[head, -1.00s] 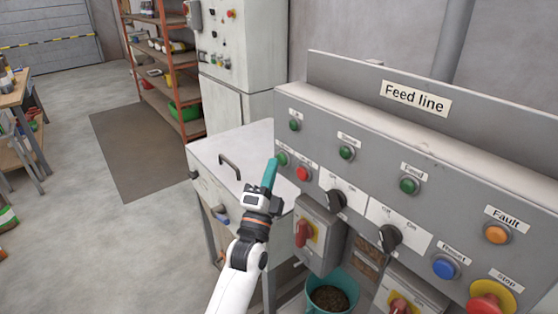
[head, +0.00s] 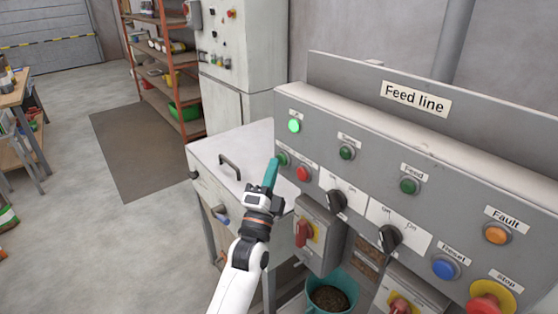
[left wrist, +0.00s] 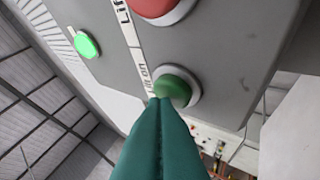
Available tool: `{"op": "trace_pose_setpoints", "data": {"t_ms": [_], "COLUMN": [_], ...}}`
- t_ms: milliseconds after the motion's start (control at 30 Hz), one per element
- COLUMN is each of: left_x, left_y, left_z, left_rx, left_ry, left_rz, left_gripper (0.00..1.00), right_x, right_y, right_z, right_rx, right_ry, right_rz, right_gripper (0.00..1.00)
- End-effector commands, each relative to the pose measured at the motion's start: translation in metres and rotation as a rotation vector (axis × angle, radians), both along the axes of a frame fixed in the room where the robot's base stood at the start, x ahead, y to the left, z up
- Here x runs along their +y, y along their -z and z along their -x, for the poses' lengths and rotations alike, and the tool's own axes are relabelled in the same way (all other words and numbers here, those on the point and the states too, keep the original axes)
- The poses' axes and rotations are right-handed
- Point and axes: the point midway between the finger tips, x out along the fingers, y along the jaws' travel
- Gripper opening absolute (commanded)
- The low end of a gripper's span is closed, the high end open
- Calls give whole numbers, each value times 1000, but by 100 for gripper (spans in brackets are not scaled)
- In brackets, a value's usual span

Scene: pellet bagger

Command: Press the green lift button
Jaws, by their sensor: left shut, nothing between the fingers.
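The green lift button (head: 283,159) is on the left end of the grey Feed line panel (head: 325,142), left of a red button (head: 303,173). It also shows in the left wrist view (left wrist: 174,88), where part of a "Lift" label is beside the buttons. My left gripper (head: 271,170) has its teal fingers shut and empty, with the tips at the green button. In the left wrist view the fingertips (left wrist: 160,101) overlap the button's lower edge; whether they touch is hard to tell. A green lamp (head: 294,126) above the button is lit. My right gripper is out of view.
Black rotary switches (head: 337,200), a blue button (head: 445,267) and a red stop button (head: 490,300) on yellow lie further right on the panel. A white cabinet with a handle (head: 229,167) stands behind my left gripper. The floor at left is mostly clear.

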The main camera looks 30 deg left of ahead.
Motion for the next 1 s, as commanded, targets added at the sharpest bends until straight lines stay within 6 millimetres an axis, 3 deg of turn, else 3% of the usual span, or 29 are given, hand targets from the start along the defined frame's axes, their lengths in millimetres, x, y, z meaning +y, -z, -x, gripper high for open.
{"op": "trace_pose_setpoints", "data": {"t_ms": [567,1000], "left_x": [6,22], "left_y": [0,-1], "left_z": [13,53], "left_rx": [0,2], "left_ry": [-1,-1], "left_rz": [-1,-1], "left_gripper": [0,0], "right_x": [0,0], "right_y": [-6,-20], "right_z": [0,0], "right_rx": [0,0], "right_ry": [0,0], "right_rz": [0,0], "right_gripper": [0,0]}}
